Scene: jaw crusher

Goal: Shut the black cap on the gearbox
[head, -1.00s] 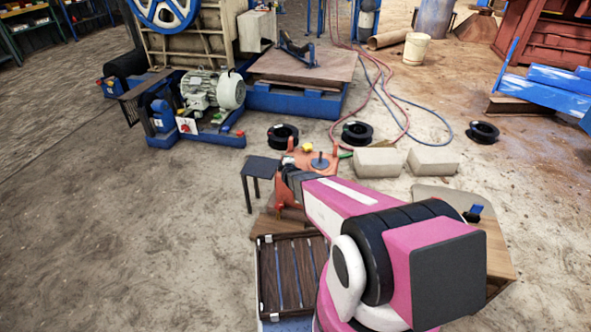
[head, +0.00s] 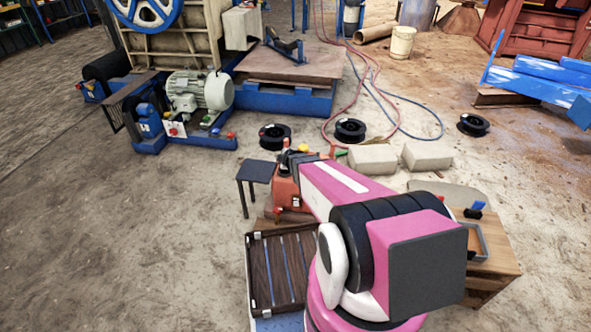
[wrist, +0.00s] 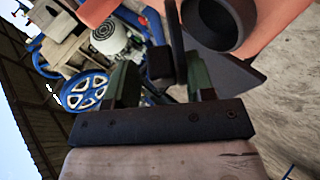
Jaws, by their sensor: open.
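The orange gearbox (head: 286,192) stands beyond my arm in the head view, partly hidden by it. In the wrist view its orange body (wrist: 275,22) fills the upper right, with a round black collar (wrist: 221,22) on it. Dark parts show between and behind the fingers. In the head view my gripper (head: 292,160) is by the gearbox's top.
A small dark table (head: 256,172) stands left of the gearbox. Two pale blocks (head: 372,159) lie behind it to the right. A slatted tray (head: 281,270) and a wooden bench (head: 490,260) are nearer. Black rings (head: 350,131) lie on the floor; the left floor is clear.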

